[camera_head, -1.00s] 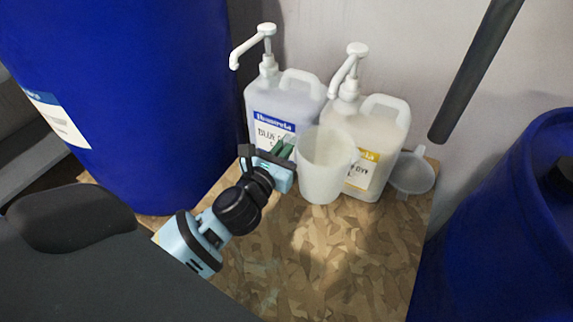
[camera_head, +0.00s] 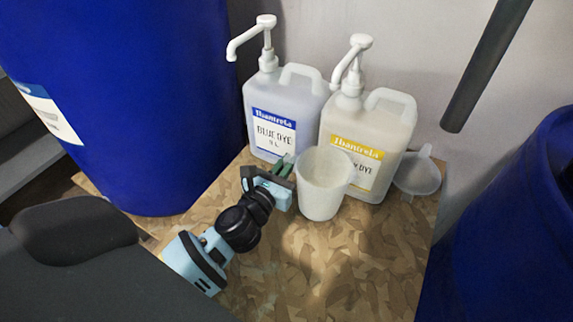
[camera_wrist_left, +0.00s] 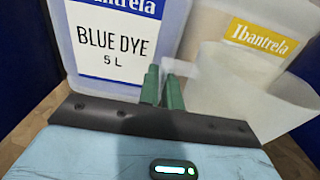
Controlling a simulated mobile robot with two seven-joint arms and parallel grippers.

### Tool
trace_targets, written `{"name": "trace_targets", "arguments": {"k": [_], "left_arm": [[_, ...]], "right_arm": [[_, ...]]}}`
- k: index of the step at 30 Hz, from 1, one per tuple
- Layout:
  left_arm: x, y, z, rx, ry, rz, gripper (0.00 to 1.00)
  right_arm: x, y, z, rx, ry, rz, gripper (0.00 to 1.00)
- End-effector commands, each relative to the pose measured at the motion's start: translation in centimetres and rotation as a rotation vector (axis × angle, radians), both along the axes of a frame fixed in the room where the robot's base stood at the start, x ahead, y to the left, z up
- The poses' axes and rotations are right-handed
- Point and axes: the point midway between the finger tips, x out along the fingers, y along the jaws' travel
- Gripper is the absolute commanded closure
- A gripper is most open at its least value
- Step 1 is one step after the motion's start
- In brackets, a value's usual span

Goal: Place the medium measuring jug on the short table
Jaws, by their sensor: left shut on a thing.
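The measuring jug (camera_head: 322,186) is a translucent white cup near the middle of the head view, in front of the dye bottles. My left gripper (camera_head: 286,168) is at the jug's left side, its green fingers shut on the jug's edge or handle. In the left wrist view the green fingertips (camera_wrist_left: 164,88) are close together, with the jug (camera_wrist_left: 240,95) just to their right. The exact grip point is hidden. The short table (camera_head: 330,260) has a brown chipboard top below the jug. I cannot tell whether the jug's base touches it. My right gripper is not in view.
A blue dye bottle (camera_head: 272,125) and a yellow-labelled dye bottle (camera_head: 340,130), both with pumps, stand behind the jug. A funnel (camera_head: 418,174) lies at right. Blue drums stand left (camera_head: 130,90) and right (camera_head: 520,220). The front tabletop is clear.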

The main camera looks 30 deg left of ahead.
Motion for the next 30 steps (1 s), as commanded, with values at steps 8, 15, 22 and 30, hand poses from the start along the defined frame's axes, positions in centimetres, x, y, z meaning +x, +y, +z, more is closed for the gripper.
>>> {"name": "trace_targets", "arguments": {"k": [8, 15, 22, 30], "left_arm": [[0.0, 0.0, -0.3, 0.001, 0.0, 0.0, 0.82], [0.0, 0.0, -0.3, 0.001, 0.0, 0.0, 0.72], [-0.2, 0.0, 0.1, 0.0, 0.001, 0.0, 0.72], [-4.3, -0.3, 0.0, 0.001, 0.003, -0.001, 0.72]], "right_arm": [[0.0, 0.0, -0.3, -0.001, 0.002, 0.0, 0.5], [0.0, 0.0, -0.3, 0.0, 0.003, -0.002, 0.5], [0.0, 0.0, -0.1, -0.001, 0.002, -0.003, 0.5], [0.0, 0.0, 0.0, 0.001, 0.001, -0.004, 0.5]]}}
